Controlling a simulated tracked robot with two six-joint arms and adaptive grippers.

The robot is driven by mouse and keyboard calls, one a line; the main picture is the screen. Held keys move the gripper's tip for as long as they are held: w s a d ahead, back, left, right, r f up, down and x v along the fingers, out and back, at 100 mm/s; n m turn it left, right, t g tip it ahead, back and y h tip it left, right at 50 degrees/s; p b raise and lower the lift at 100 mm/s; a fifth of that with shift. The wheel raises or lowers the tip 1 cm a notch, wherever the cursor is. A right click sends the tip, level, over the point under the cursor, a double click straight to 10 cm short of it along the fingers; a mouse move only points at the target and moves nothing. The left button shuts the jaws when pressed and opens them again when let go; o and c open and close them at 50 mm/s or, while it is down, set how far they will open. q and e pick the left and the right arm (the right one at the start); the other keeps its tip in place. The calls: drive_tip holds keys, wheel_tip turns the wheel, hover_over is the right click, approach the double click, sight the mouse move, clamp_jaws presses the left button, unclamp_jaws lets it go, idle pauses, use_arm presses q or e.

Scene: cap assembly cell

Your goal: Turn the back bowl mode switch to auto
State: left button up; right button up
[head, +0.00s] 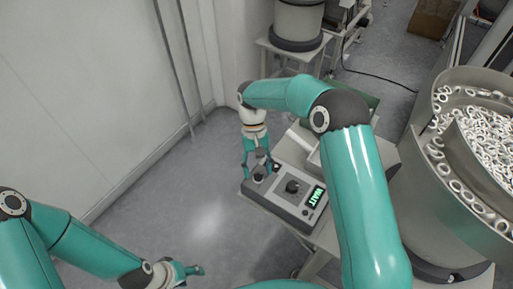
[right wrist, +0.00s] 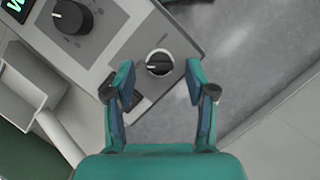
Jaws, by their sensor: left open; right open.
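The control box (head: 273,200) has a lit display reading WAIT (head: 315,196), a large black dial (head: 293,187) and a smaller black rotary switch (right wrist: 159,63) near one end. The small switch has a pale ring and a bar-shaped handle lying roughly sideways in the right wrist view; its label is too small to read. My right gripper (head: 259,168) is open and points down over that end of the box. In the right wrist view its two fingers stand apart on either side of the small switch. My left gripper (head: 188,271) is open and empty, low at the left, away from the box.
The box stands on a small table (head: 325,234). A large bowl feeder (head: 418,150) full of pale rings stands at the right. Another round bowl unit (head: 298,22) stands behind. A pale wall (head: 90,100) is at the left; the floor (head: 200,215) before it is clear.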

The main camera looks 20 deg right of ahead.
drive_tip(key=v, duration=1.1)
drive_tip(key=shift+w+f, duration=0.1)
